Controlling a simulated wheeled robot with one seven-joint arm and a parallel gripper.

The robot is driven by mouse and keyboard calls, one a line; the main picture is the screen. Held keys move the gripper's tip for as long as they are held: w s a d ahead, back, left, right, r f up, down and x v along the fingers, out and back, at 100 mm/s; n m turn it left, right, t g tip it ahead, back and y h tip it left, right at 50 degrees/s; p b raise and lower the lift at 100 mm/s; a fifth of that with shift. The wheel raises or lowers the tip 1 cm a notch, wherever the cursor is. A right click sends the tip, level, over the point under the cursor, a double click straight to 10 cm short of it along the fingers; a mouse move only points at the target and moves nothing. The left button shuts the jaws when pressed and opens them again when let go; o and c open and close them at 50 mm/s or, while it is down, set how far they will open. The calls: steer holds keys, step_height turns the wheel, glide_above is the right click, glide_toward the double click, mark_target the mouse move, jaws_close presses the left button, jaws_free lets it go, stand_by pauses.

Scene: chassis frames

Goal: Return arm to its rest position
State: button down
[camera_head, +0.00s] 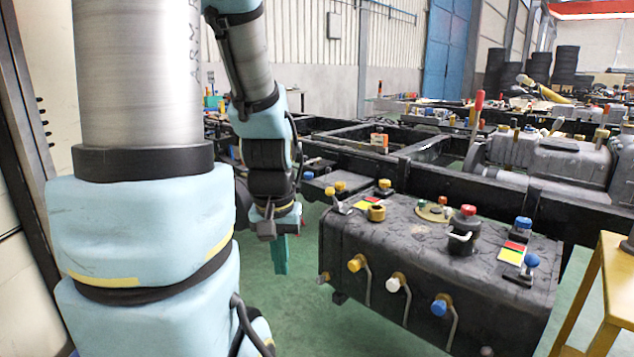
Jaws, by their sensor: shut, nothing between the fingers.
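My arm, light blue and grey with padded covers, fills the left of the head camera view. Its end hangs down in the left middle, and my gripper (281,255) points downward with teal fingers. The fingers are shut and empty. They are left of the dark tank box (420,270) and appear apart from it, above the green floor. Part of the wrist and the upper arm's far side is hidden behind the arm itself.
The black box carries red, blue and yellow caps and several side levers. A chassis frame (350,160) runs behind it. A yellow stand (590,300) is at the right edge. A pale wall panel (22,170) is close at the left. Green floor (330,325) shows below my gripper.

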step_height(320, 180, up, 20)
steer(key=p, duration=1.7)
steer(key=shift+f, duration=0.15)
